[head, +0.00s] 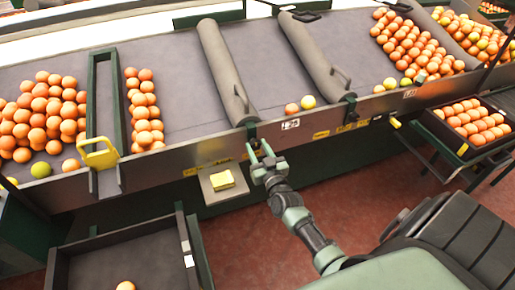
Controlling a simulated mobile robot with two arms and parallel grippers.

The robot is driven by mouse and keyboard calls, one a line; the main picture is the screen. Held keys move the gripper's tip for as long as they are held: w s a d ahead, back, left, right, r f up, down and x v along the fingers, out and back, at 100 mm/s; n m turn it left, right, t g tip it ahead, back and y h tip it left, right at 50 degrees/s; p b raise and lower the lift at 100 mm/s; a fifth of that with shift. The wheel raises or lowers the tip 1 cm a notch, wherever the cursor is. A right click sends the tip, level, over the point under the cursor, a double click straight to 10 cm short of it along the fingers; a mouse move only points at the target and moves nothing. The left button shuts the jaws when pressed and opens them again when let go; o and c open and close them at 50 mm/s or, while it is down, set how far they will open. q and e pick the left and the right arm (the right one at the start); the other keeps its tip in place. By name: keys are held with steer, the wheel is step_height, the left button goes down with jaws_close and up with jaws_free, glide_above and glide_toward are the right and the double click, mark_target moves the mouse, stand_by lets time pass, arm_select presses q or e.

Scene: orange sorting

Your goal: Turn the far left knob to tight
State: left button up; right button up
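My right gripper (259,153) is in front of the sorting table's front panel (218,150), at the middle of the view. Its two fingers point up toward the panel and are spread apart with nothing seen between them. Just above the fingertips is a small dark green fitting (252,131) at the near end of a grey padded divider (226,75). A similar fitting (350,106) is further right. I cannot tell for certain which part is the far left knob, or how it is set. My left gripper is not in view.
A yellow handle (98,155) is on a gate at the left. A small shelf with a yellow block (222,180) juts out left of my gripper. Oranges lie on the table, a tray (62,262) is below left, and a crate (437,121) is at right.

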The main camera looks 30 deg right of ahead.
jaws_close()
steer(key=shift+m, duration=0.4)
steer(key=m, duration=0.4)
steer(key=shift+d+f, duration=0.1)
steer(key=m+b, duration=0.1)
steer(key=m, duration=0.3)
steer(key=shift+d, duration=0.1)
steer(key=m+b, duration=0.1)
steer(key=m, duration=0.4)
steer(key=shift+f, duration=0.2)
steer(key=m+b, duration=0.1)
steer(key=m, duration=0.3)
steer(key=shift+s+d+f, duration=0.1)
steer(key=shift+m, duration=0.3)
steer(key=o, duration=1.2)
jaws_free()
